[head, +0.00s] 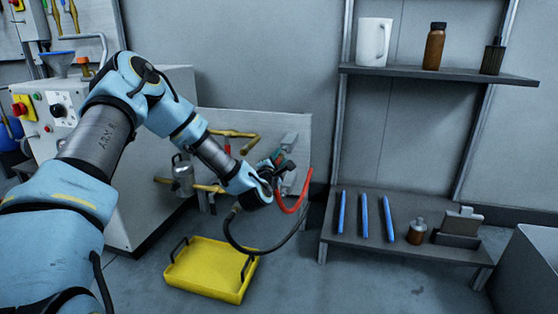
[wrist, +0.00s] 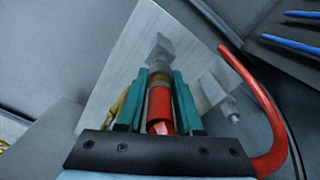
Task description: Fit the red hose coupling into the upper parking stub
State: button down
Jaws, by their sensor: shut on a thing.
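The red hose coupling (wrist: 160,105) is between the teal fingers of my gripper (wrist: 157,92), which is shut on it. Its brass-coloured front end points at a grey stub (wrist: 160,50) on the pale panel. They look in line; I cannot tell whether they touch or how far the coupling sits on the stub. In the head view this is the upper stub (head: 290,140), with my gripper (head: 279,157) close in front of it. The lower stub (head: 290,183) is below; it also shows in the wrist view (wrist: 216,97), to the right, with nothing on it.
A red hose (head: 305,187) bends beside my gripper, and a black hose (head: 240,245) loops below it. Brass pipes (head: 235,133) and a grey can (head: 182,176) are to the left. A yellow tray (head: 205,268) lies on the floor. A shelf rack (head: 410,240) stands right.

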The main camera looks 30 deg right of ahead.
jog(key=shift+w+d, duration=0.4)
jog(key=shift+w, duration=0.05)
jog(key=shift+c, duration=2.4)
grip_release()
jog(key=p+v, duration=0.2)
jog(key=v, duration=0.9)
jog(key=shift+p, duration=0.4)
jog(key=shift+w, duration=0.1)
